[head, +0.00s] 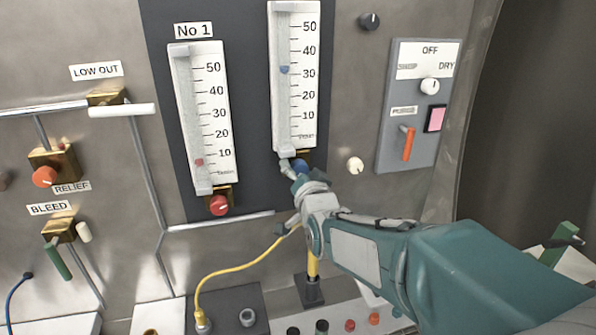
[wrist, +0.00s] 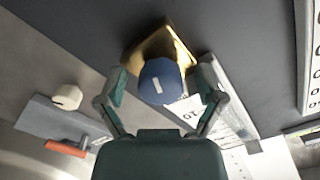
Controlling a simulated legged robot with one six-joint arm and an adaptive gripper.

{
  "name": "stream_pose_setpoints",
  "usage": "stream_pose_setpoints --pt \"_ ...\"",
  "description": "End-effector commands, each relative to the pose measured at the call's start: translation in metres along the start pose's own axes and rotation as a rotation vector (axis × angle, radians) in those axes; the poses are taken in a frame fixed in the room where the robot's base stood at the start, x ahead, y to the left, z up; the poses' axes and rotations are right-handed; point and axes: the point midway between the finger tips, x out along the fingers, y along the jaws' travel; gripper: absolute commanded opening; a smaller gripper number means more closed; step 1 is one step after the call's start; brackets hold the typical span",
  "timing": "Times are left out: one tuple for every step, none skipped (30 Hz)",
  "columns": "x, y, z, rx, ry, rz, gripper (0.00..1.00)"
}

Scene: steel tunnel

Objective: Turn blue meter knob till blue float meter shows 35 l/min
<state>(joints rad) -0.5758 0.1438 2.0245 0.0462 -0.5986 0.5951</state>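The blue knob (head: 300,166) sits on a brass fitting under the right-hand meter. In the wrist view the blue knob (wrist: 160,82) has a white mark on its face and is in front of its brass fitting (wrist: 150,45). The blue float (head: 284,70) in the blue float meter (head: 295,85) stands slightly above the 30 line. My gripper (head: 294,171) is at the knob and partly hides it in the head view. In the wrist view my gripper (wrist: 162,80) is open, one finger on each side of the knob, with a visible gap on both sides.
Left of it, the No 1 meter (head: 205,120) has a red float near its bottom and a red knob (head: 218,205). A white knob (head: 355,164) and a grey switch panel (head: 415,105) are to the right. A yellow hose (head: 235,268) hangs below.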

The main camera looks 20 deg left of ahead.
Motion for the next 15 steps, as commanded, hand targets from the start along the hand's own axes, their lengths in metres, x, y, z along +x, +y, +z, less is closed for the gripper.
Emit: stream_pose_setpoints --pt "0.0 0.0 0.0 0.0 0.0 0.0 0.87" --pt "0.0 0.0 0.0 0.0 0.0 0.0 0.87" --pt "0.0 0.0 0.0 0.0 0.0 0.0 0.87" --pt "0.0 0.0 0.0 0.0 0.0 0.0 0.87" --pt "-0.001 0.0 0.0 0.0 0.0 0.0 0.87" --pt "-0.001 0.0 0.0 0.0 0.0 0.0 0.87" --pt "-0.003 0.0 -0.001 0.0 0.0 0.0 0.87" --pt "-0.004 0.0 -0.001 0.0 0.0 0.0 0.87" --pt "-0.008 0.0 -0.001 0.0 0.0 0.0 0.87" --pt "-0.011 0.0 -0.001 0.0 0.0 0.0 0.87" --pt "-0.016 0.0 -0.001 0.0 0.0 0.0 0.87" --pt "-0.022 0.0 -0.001 0.0 0.0 -0.001 0.87" --pt "-0.028 0.0 -0.001 0.0 0.0 0.0 0.87" --pt "-0.034 0.0 -0.001 0.0 0.0 -0.001 0.87" --pt "-0.041 0.0 -0.001 0.0 0.0 -0.001 0.87"
